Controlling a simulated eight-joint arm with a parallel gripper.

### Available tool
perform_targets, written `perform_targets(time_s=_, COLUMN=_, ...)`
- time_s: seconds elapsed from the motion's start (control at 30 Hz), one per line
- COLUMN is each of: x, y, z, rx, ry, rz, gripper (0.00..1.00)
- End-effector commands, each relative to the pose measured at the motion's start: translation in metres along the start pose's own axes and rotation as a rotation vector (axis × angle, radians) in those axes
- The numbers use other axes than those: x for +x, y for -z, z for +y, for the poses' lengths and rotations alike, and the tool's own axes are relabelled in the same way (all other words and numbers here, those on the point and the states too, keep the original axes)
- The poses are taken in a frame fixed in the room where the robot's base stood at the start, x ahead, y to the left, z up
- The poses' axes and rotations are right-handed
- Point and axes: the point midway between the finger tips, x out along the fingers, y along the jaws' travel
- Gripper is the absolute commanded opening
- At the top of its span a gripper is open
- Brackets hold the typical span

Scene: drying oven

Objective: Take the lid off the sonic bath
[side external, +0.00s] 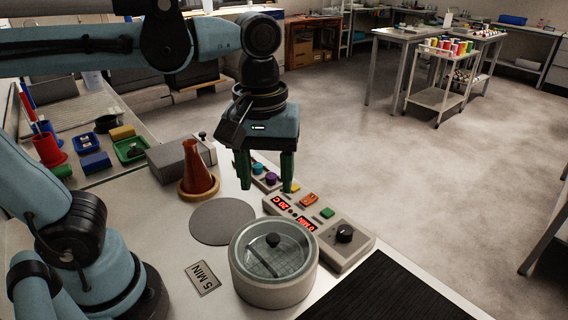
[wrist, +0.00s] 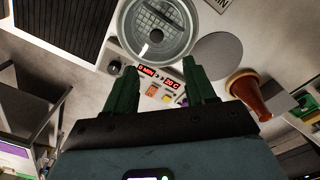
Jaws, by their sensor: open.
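The sonic bath (side external: 273,287) is a round, pale tub near the front of the bench. Its clear lid (side external: 293,252) with a dark round knob (side external: 272,240) sits on top. In the wrist view the bath (wrist: 123,36) is at the top, with the knob (wrist: 156,36) near its middle. My gripper (side external: 265,187) has green fingers pointing down, open and empty. It is above the control panel (side external: 318,226), behind the bath and apart from the lid. The wrist view shows the fingers (wrist: 158,85) spread, with the panel between them.
A grey disc (side external: 223,221) lies flat behind the bath. An orange-brown flask (side external: 198,168) stands on a ring near a grey box (side external: 172,158). A "5 MIN" plate (side external: 203,278) lies left of the bath, and a black ribbed mat (side external: 395,290) lies right of it.

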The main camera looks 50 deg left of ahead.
Motion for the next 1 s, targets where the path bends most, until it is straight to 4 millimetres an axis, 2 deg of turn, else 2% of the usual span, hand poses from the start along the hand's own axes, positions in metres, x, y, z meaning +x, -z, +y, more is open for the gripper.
perform_targets(time_s=0.17, x=0.004, y=-0.004, z=0.001, rx=-0.037, ry=0.024, rz=-0.013, gripper=0.55)
perform_targets(time_s=0.6, x=0.059, y=-0.004, z=0.001, rx=-0.036, ry=0.022, rz=-0.011, gripper=0.55)
perform_targets(time_s=0.87, x=0.069, y=-0.004, z=0.001, rx=-0.035, ry=0.021, rz=-0.011, gripper=0.55)
perform_targets(time_s=1.0, x=0.081, y=-0.004, z=0.003, rx=-0.035, ry=0.021, rz=-0.011, gripper=0.55)
